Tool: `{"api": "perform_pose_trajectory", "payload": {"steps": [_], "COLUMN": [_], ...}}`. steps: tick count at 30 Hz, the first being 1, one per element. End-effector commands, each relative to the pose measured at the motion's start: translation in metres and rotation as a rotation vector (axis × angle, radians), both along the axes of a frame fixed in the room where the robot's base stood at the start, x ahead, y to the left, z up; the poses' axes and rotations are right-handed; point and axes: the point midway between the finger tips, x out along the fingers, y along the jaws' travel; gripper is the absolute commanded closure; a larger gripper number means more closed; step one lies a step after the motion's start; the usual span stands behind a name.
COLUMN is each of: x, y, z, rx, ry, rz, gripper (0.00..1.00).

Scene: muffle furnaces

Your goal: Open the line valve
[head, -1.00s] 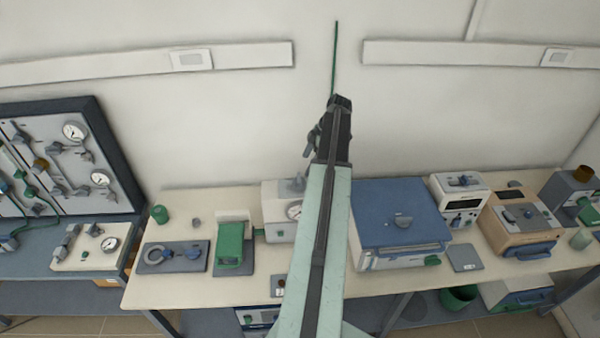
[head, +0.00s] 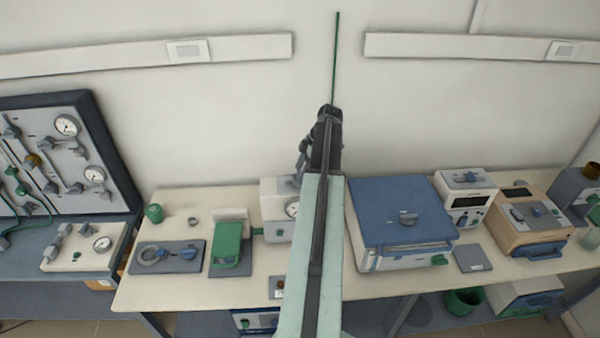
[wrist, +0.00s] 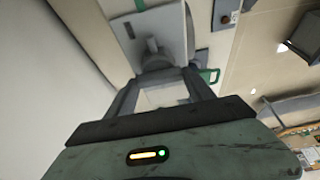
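My gripper (head: 302,168) hangs from the arm's far end in the head view, just above a white box with a gauge (head: 272,210) at the back of the bench. In the wrist view its two fingers (wrist: 160,78) stand apart with nothing held between them. A grey knob (wrist: 152,58) on a pale grey face shows beyond the gap, apart from the fingers as far as I can see. The frames do not label the line valve. Several grey valve handles (head: 45,143) sit on the upright gauge panel (head: 92,150) at the left. My arm hides part of the gauged box.
A green block device (head: 228,245) and a grey plate with a ring (head: 190,265) lie left of the gauged box. A large blue-topped box (head: 400,205) stands close on the right. The wall (head: 220,110) is near behind my gripper.

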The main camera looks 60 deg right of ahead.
Motion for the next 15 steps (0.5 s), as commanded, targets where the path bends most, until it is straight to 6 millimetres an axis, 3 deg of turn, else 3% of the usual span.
{"api": "perform_pose_trajectory", "payload": {"steps": [1,15], "x": [-0.002,-0.004], "y": [0.013,0.002], "z": [0.0,0.0], "rx": [0.002,0.004], "ry": [0.001,0.002], "rz": [0.001,-0.154], "gripper": [0.78,0.79]}}
